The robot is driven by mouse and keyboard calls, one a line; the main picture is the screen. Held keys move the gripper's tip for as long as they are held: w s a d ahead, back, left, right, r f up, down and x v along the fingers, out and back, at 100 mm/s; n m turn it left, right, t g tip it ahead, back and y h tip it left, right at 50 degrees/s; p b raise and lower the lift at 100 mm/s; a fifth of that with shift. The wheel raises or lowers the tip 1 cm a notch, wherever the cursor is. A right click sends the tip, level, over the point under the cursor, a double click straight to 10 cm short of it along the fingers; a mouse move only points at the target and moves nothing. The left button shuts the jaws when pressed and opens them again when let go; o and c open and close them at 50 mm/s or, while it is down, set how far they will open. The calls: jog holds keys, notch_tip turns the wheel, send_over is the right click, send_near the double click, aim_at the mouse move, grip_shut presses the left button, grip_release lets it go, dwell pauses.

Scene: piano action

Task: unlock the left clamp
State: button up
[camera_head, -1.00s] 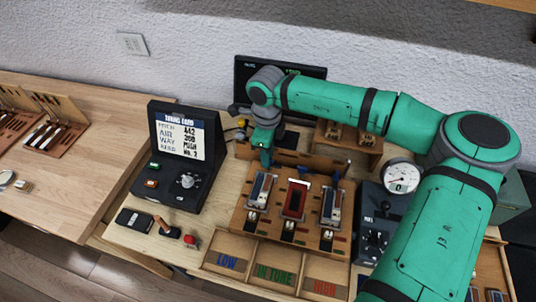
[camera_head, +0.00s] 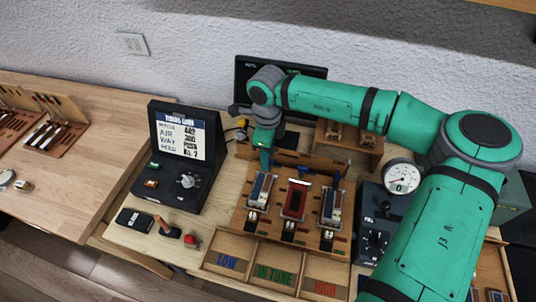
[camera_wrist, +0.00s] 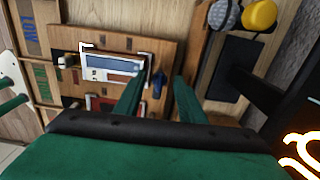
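The left clamp (camera_head: 259,190) holds a blue and white block on the wooden board (camera_head: 245,215); it also shows in the wrist view (camera_wrist: 110,68). A small dark blue lever (camera_wrist: 158,84) stands at the clamp's end on the board's edge. My gripper (camera_head: 265,160) points down at the back of the left clamp. In the wrist view my gripper (camera_wrist: 161,80) is open, with one green finger on each side of the lever. I cannot tell whether either finger touches it. In the head view the gripper hides most of this lever.
The middle clamp (camera_head: 295,200) holds a red block and the right clamp (camera_head: 332,206) a blue and white one. Labelled trays (camera_head: 273,275) lie in front. A sign display (camera_head: 180,135) stands left, a round gauge (camera_head: 401,177) right. A monitor (camera_head: 245,72) stands behind my arm.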

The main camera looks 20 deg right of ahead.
notch_tip(320, 180, up, 11)
jog(key=shift+f, duration=0.15)
dwell(0.5)
